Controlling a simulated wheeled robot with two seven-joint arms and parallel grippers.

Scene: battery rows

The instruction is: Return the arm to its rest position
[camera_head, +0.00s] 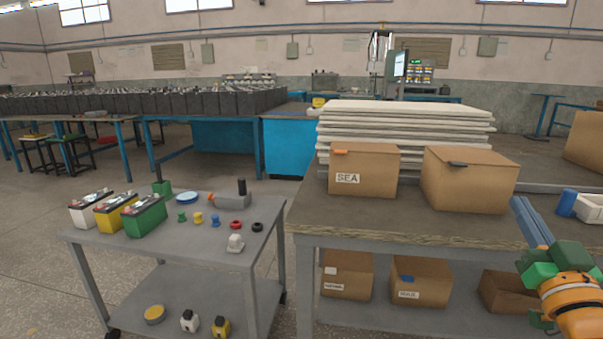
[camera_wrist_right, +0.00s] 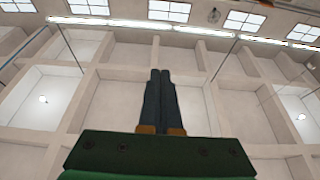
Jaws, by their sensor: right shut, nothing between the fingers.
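My right gripper (camera_head: 532,222) shows at the right edge of the head view, its blue fingers pointing up and to the left in front of the right table. In the right wrist view its two dark fingers (camera_wrist_right: 160,100) lie together with nothing between them. The green and orange wrist of my right arm fills the lower right corner of the head view. My left gripper is in neither view.
A workbench (camera_head: 420,226) carries a box marked SEA (camera_head: 363,179), another cardboard box (camera_head: 468,185) and stacked boards (camera_head: 400,125). More boxes sit on its lower shelf. A grey cart (camera_head: 150,255) at left holds three batteries and small parts. A blue-and-white bin (camera_head: 588,207) is near my right gripper.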

